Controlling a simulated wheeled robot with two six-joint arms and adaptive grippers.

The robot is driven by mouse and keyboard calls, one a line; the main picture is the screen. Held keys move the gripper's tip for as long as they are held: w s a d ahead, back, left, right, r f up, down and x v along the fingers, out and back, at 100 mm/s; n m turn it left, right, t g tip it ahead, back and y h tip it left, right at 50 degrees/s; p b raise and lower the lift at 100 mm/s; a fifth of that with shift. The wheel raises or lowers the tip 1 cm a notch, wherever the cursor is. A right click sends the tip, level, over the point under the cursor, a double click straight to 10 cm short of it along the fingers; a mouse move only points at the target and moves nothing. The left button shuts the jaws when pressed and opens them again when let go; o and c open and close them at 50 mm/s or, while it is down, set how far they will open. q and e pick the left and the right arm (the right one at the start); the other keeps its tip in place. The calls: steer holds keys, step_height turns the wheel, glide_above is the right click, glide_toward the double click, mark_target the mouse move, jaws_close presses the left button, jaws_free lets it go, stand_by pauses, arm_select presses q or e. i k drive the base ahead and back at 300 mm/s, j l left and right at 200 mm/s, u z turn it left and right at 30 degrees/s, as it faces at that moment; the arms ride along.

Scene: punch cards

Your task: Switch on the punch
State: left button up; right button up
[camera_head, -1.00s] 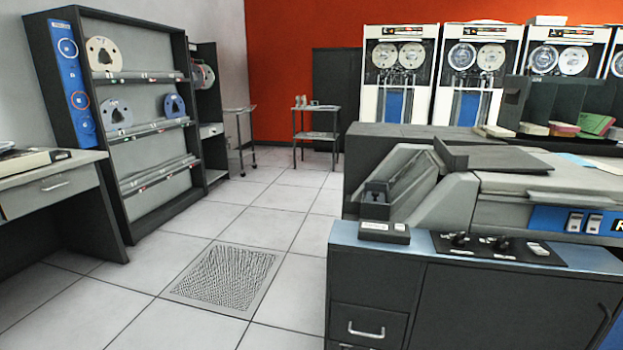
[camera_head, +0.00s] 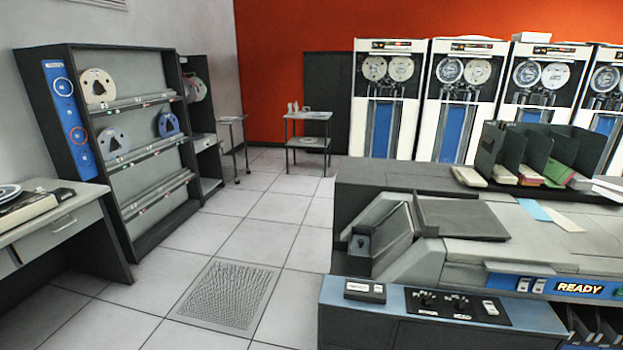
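A large grey and black machine (camera_head: 465,252), which seems to be the punch, stands at the lower right. On its blue front strip are two white rocker switches (camera_head: 531,285) beside the word READY (camera_head: 580,289) in bright, pale letters. A black control panel (camera_head: 455,304) with dark knobs and a white switch (camera_head: 490,308) lies on the blue ledge in front. A small box with a white label or button (camera_head: 365,291) sits at the ledge's left end. I cannot tell the position of any switch. Neither of my grippers is in view.
A tape rack (camera_head: 120,150) and a desk (camera_head: 60,232) stand at the left. Tape cabinets (camera_head: 390,100) line the orange back wall. A small trolley (camera_head: 307,140) stands before a dark cabinet. The tiled floor (camera_head: 255,250) between is clear, with a floor grille (camera_head: 228,294).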

mark_target(523, 286)
steer(key=z, duration=2.05)
